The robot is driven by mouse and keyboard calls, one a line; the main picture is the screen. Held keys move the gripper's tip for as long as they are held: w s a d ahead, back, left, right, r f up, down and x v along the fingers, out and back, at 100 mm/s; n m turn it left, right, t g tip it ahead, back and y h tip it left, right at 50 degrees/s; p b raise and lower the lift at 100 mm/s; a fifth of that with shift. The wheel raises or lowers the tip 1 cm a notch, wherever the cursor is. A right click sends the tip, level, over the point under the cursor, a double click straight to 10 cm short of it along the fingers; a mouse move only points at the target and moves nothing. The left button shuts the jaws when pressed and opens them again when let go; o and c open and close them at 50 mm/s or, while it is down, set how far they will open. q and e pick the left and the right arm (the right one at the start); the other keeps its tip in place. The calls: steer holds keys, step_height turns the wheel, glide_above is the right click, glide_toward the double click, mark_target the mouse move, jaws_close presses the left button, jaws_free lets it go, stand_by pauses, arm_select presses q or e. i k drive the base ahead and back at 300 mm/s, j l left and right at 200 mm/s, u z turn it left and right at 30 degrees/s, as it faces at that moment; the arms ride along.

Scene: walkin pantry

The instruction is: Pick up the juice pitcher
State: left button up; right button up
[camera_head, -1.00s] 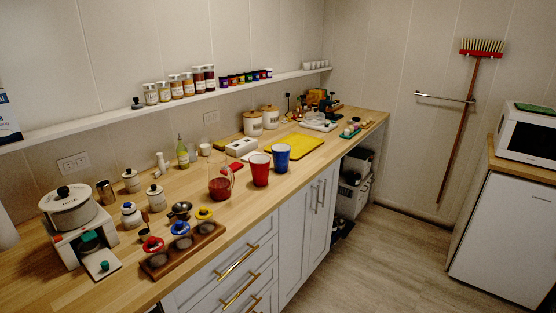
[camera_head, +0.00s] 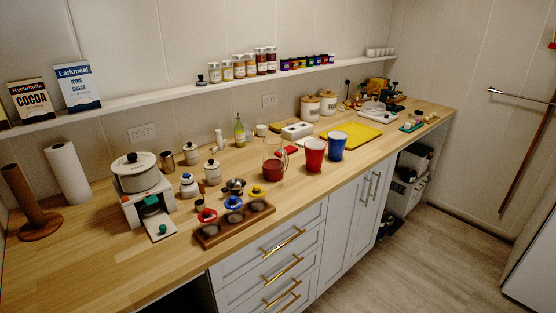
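The juice pitcher (camera_head: 273,172) is a clear jug with red juice in its lower part. It stands upright on the wooden counter (camera_head: 100,255), near the middle of the view. Its handle appears to be on the right side, toward the red cup (camera_head: 313,155). Nothing is touching it that I can see. Neither of my grippers is in view.
A blue cup (camera_head: 337,146) stands beyond the red cup. A wooden tray (camera_head: 235,226) with dark round slots and coloured-rim pieces lies left of the pitcher. A small metal bowl (camera_head: 235,185) is nearby. Bare counter lies at the front left.

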mark_target(273, 167)
steer(key=i+l+u, duration=0.3)
steer(key=i+l, duration=0.15)
steer(key=l, duration=0.25)
steer(key=i+l+u, duration=0.15)
steer(key=l, duration=0.25)
steer(key=i+l+u, duration=0.15)
steer(key=l, duration=0.25)
steer(key=i, duration=0.1)
